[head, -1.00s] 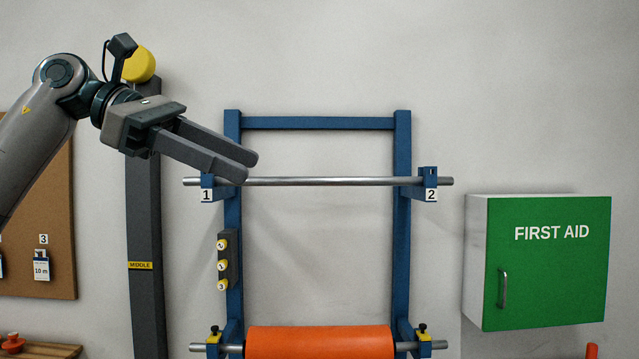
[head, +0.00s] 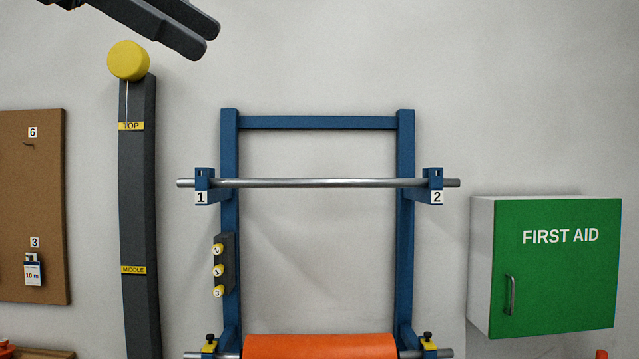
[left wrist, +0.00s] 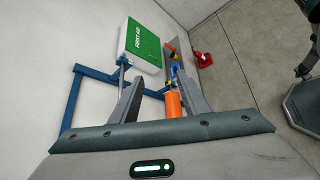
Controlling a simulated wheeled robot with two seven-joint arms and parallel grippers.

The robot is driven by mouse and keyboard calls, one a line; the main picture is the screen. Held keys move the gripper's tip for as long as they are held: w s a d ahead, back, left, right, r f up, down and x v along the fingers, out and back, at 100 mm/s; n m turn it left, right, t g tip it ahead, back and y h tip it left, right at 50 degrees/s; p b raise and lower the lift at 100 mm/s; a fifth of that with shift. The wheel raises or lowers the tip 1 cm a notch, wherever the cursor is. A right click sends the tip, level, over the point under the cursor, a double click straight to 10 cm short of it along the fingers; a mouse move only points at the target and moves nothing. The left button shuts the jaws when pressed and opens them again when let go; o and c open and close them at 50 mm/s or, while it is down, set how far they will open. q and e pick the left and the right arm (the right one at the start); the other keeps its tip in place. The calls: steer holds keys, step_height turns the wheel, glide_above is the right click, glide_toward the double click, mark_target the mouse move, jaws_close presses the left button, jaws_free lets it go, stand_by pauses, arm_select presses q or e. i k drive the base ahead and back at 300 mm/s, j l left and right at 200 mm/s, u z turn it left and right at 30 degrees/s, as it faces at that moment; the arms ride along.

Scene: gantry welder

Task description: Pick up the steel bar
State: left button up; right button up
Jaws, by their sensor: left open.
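The steel bar (head: 320,183) lies level across the two upper brackets of a blue wall rack, marked 1 (head: 203,188) and 2 (head: 434,187). Its ends stick out past both brackets. In the left wrist view a short part of the bar (left wrist: 122,76) shows beside one finger; the rest is hard to make out. My left gripper (head: 200,38) is open and empty at the top left of the head view, above and to the left of the bar and apart from it. Its fingers also show in the left wrist view (left wrist: 160,100). My right gripper is not in view.
The blue rack frame (head: 404,255) carries an orange roll (head: 318,346) on a lower bar. A dark post with a yellow top (head: 128,60) stands to its left, near a cork board (head: 30,220). A green first aid cabinet (head: 555,265) hangs at the right.

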mark_target(181, 182)
steer(key=i, duration=1.35)
